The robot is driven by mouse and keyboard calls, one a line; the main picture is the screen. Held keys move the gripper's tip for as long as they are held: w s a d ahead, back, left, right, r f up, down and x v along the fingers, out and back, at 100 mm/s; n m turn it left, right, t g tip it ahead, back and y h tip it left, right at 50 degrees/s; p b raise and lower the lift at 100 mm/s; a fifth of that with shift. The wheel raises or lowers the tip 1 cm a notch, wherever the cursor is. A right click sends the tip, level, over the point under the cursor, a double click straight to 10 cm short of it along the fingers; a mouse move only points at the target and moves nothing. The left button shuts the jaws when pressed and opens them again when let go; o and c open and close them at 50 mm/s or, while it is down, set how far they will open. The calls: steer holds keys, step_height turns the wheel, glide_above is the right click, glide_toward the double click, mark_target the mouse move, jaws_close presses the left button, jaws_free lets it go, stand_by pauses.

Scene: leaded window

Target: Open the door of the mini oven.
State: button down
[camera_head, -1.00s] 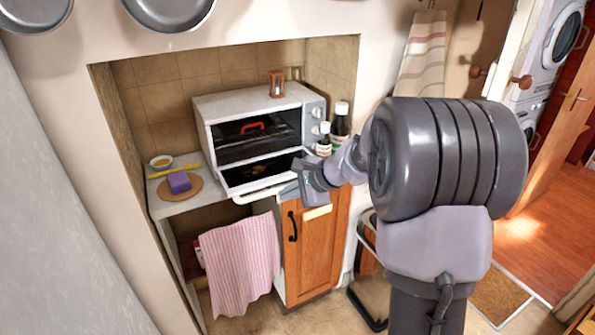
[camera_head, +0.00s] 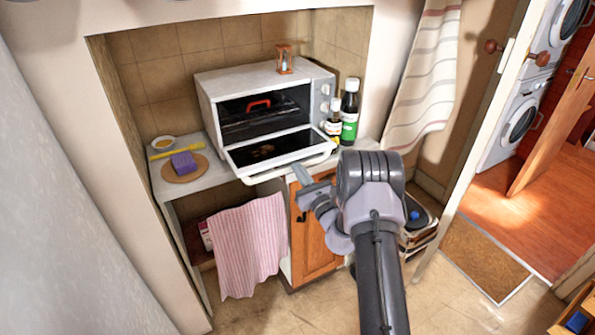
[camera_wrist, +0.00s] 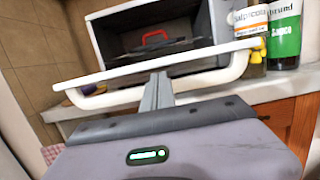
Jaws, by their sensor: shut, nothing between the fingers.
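The white mini oven (camera_head: 262,95) stands on the counter in the alcove, and its cavity shows in the wrist view (camera_wrist: 120,42). Its door (camera_head: 272,149) hangs folded down towards me, close to level, with dark glass and a white handle bar along the front edge. A red-handled item (camera_head: 259,104) is inside. My gripper (camera_head: 303,176) is shut and empty, just in front of and below the door's front edge at its right part. In the wrist view the closed fingers (camera_wrist: 156,92) overlap the door's front edge; whether they touch it I cannot tell.
Bottles (camera_head: 350,112) stand right of the oven, close to the door. A purple sponge (camera_head: 184,162) lies on a round board at left. A pink striped towel (camera_head: 249,246) hangs below the counter, beside a wooden cabinet door (camera_head: 316,235). Floor in front is clear.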

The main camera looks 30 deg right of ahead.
steer(key=shift+w+r, duration=0.1)
steer(key=shift+w, duration=0.35)
step_height(320, 180, up, 3)
steer(key=shift+r+p, duration=0.1)
steer(key=shift+p, duration=0.9)
steer(key=shift+s, duration=0.1)
